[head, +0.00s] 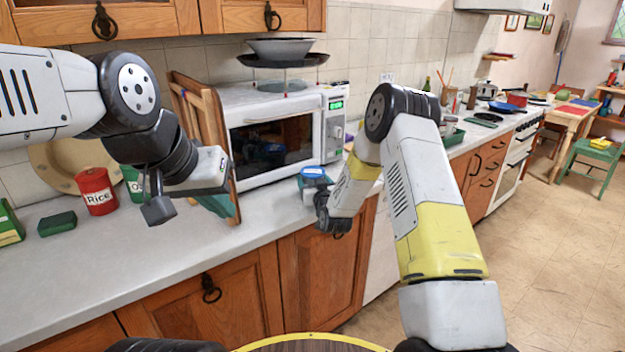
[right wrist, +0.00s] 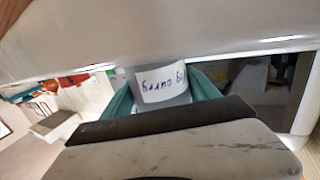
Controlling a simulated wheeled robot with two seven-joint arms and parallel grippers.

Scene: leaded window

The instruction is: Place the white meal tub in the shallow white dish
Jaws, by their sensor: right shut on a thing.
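A small tub with a blue lid (head: 313,173) is at the counter's front edge, right of centre in the head view. In the right wrist view the pale grey-white tub (right wrist: 163,84) shows a white label with upside-down writing. My right gripper (head: 316,190) is shut on this tub, with teal fingers on both sides of it in the wrist view. I cannot tell whether the tub touches the counter. My left gripper (head: 188,194) is open and empty above the counter at the left. I cannot make out a shallow white dish in either view.
A white microwave (head: 270,135) stands behind the tub, with a grey bowl (head: 279,48) and dark pan above it. Wooden boards (head: 196,112) lean at its left. A red rice tin (head: 96,191) and a green sponge (head: 57,223) are further left. The front left counter is clear.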

